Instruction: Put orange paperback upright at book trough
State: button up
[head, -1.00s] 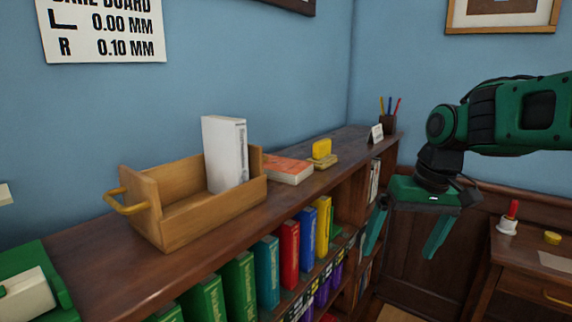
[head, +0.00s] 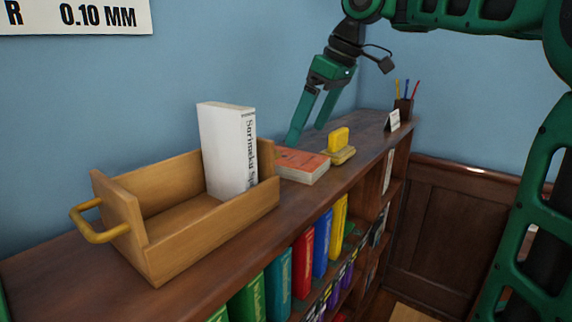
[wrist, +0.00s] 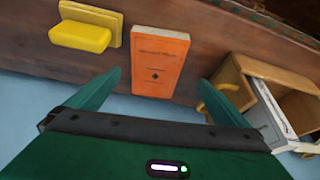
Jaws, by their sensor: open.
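The orange paperback (head: 302,163) lies flat on top of the bookcase, to the right of the book trough. In the wrist view the orange paperback (wrist: 160,62) shows its cover between and beyond my fingertips. The wooden book trough (head: 205,220) has a yellow handle at its near left end and holds a white book (head: 228,150) standing upright at its right end. The trough also shows at the right of the wrist view (wrist: 235,82). My gripper (head: 306,138) is open and empty, pointing down just above and behind the paperback, apart from it.
A yellow block on a stand (head: 339,143) sits just right of the paperback. A small white card (head: 393,120) and a pen cup (head: 403,107) stand at the far end. Several books fill the shelf below. The blue wall is close behind.

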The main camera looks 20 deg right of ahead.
aim_at(297, 158)
jog(key=shift+w+d+x, duration=0.1)
jog(key=shift+d+x, duration=0.1)
jog(key=shift+x, duration=1.85)
jog(key=shift+w+d+x, duration=0.15)
jog(key=shift+x, duration=1.9)
jog(key=c, duration=1.3)
